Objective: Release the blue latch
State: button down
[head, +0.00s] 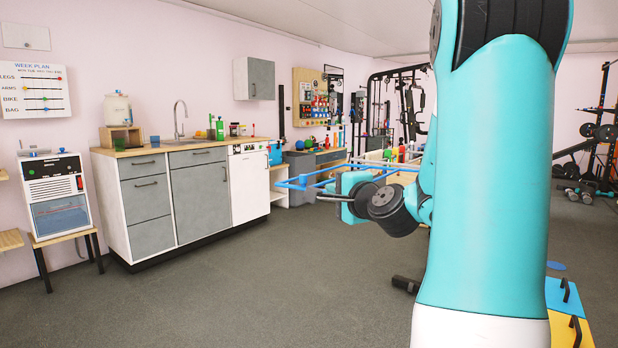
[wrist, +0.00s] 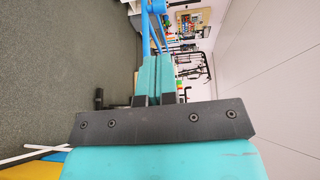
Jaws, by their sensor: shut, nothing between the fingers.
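My gripper (wrist: 156,62) is shut and empty, its teal fingers together in the wrist view. A blue bar (wrist: 147,30) shows just past the fingertips there; I cannot tell if they touch. In the head view thin blue bars (head: 300,183) form an open frame around and behind my gripper's teal end, left of my arm. I cannot tell which part is the blue latch, or whether it is fastened. My wrist and arm hide part of the view behind them.
A counter with grey drawers (head: 150,208) and a sink stands at the left. A white appliance (head: 55,195) sits on a small stool at the far left. Gym racks (head: 405,95) stand at the back. The grey floor (head: 260,290) in front is clear.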

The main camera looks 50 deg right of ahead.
aim_at(305, 179)
jog(key=p+x, duration=1.2)
jog(key=p, duration=0.1)
jog(key=shift+r+p, duration=0.1)
jog(key=shift+p, duration=0.25)
jog(key=shift+w+d+f+p, duration=0.2)
jog(key=shift+w+f+p, duration=0.1)
jog(key=shift+w, duration=0.1)
jog(key=shift+r, duration=0.1)
